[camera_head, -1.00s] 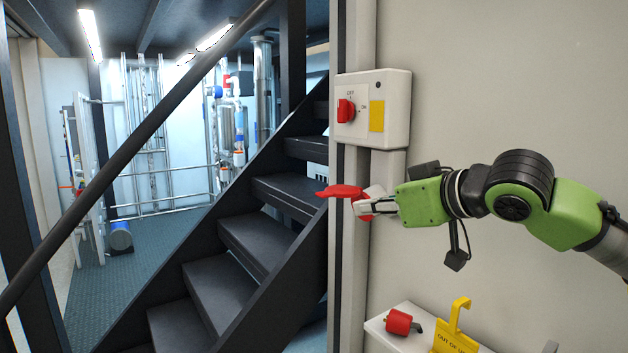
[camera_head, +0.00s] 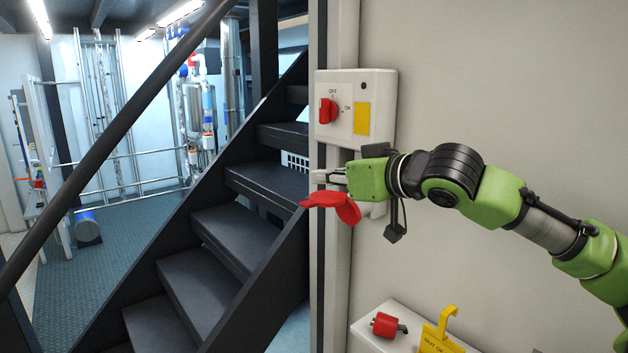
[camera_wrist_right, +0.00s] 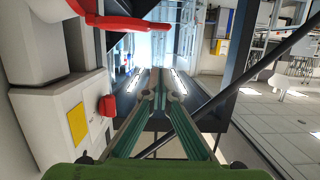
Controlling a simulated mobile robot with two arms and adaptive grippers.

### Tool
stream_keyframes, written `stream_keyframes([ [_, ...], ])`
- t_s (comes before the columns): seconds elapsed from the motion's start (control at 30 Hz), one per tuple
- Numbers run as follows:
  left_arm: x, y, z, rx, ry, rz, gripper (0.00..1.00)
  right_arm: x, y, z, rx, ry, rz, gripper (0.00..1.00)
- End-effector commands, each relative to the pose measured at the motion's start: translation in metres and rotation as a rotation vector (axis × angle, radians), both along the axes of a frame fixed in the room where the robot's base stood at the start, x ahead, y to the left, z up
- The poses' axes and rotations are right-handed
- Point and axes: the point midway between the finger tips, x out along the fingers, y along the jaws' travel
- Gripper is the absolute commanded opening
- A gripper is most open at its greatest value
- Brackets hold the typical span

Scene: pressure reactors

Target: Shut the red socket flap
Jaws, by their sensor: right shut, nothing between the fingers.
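The red socket flap (camera_head: 332,205) sticks out from the pale socket (camera_head: 376,209) on the wall, below the switch box, and stands open. In the right wrist view the red flap (camera_wrist_right: 118,22) crosses the upper left, beside the fingers. My right gripper (camera_head: 320,177) is shut and empty. In the head view its fingers lie just above the flap and point left; I cannot tell whether they touch it. In the wrist view the shut fingers (camera_wrist_right: 160,92) show clear of the flap. My left gripper is not in view.
A white switch box (camera_head: 355,108) with a red rotary knob (camera_head: 328,111) and a yellow label is just above my gripper. Below, a shelf (camera_head: 372,333) bears a red padlock (camera_head: 385,325) and a yellow tag (camera_head: 441,335). Dark stairs (camera_head: 235,225) rise at left.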

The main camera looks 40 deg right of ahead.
Motion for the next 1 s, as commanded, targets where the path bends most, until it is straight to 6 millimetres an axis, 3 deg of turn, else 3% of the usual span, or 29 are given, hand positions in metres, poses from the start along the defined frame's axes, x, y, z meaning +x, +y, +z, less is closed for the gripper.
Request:
stream_keyframes([
  [0.03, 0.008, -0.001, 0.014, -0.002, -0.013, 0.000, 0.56, 0.005, 0.003, 0.005, 0.005, 0.001, 0.004, 0.00],
  [0.1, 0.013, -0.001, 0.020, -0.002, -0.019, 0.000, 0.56, 0.013, 0.002, 0.002, 0.006, -0.001, 0.003, 0.00],
  [0.27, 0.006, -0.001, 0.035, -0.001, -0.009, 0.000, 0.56, 0.030, 0.005, -0.003, 0.005, 0.001, 0.003, 0.00],
  [0.3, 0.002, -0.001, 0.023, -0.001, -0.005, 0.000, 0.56, 0.028, 0.002, -0.020, -0.005, 0.005, -0.002, 0.00],
  [0.5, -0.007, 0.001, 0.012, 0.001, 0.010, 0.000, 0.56, 0.027, 0.003, -0.042, -0.006, 0.004, -0.002, 0.00],
  [1.0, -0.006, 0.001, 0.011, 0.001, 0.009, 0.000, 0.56, 0.027, 0.003, -0.047, -0.002, 0.000, 0.000, 0.00],
])
